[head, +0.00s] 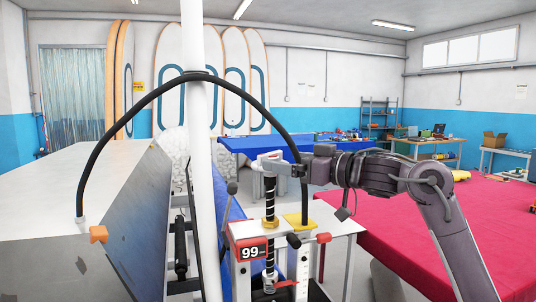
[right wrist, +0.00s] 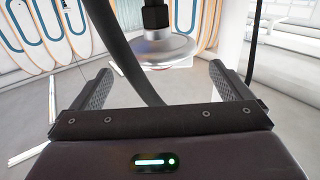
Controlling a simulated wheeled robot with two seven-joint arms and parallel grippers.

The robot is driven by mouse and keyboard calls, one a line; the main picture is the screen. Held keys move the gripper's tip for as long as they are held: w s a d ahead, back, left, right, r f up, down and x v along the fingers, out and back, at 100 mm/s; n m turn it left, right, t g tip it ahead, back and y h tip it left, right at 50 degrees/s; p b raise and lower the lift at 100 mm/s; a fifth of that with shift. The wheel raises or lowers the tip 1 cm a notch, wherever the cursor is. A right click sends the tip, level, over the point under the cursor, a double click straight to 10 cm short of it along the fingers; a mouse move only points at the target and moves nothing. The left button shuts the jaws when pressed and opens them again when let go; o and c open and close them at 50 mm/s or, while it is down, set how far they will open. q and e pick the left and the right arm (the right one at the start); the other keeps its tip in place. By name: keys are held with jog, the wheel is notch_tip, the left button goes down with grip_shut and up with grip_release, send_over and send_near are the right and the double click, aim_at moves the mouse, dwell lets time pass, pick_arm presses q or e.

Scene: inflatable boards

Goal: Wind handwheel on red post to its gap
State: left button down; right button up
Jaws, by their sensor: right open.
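The red-fronted post (head: 248,252) marked 99 stands on a small white stand in the head view. A dark threaded spindle (head: 270,205) rises from it, with a brass collar low on it. My right gripper (head: 276,166) comes in from the right at the top of the spindle and partly hides what is there. In the right wrist view its fingers (right wrist: 158,92) are spread apart. A silver round disc (right wrist: 166,50), which looks like the handwheel, shows beyond and between them under a black nut. I cannot tell whether the fingers touch it. My left gripper is out of view.
A dark tilted panel (head: 140,225) is at the left. A red table (head: 430,225) lies at the right and a blue one (head: 290,150) behind.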

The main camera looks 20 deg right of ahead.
aim_at(277, 159)
jog(key=p+x, duration=0.2)
jog(key=x, duration=0.3)
jog(key=shift+r, duration=0.2)
jog(key=shift+w+a+f, duration=0.1)
jog(key=shift+w+a, duration=0.15)
jog(key=shift+w, duration=0.1)
jog(key=c, duration=0.9)
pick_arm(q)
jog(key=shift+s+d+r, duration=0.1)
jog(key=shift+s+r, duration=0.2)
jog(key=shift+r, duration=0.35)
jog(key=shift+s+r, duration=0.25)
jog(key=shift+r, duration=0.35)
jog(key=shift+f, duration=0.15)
pick_arm(e)
jog(key=shift+f+m+t+h, duration=0.1)
jog(key=shift+m+t+h, duration=0.2)
jog(key=shift+m+h, duration=0.15)
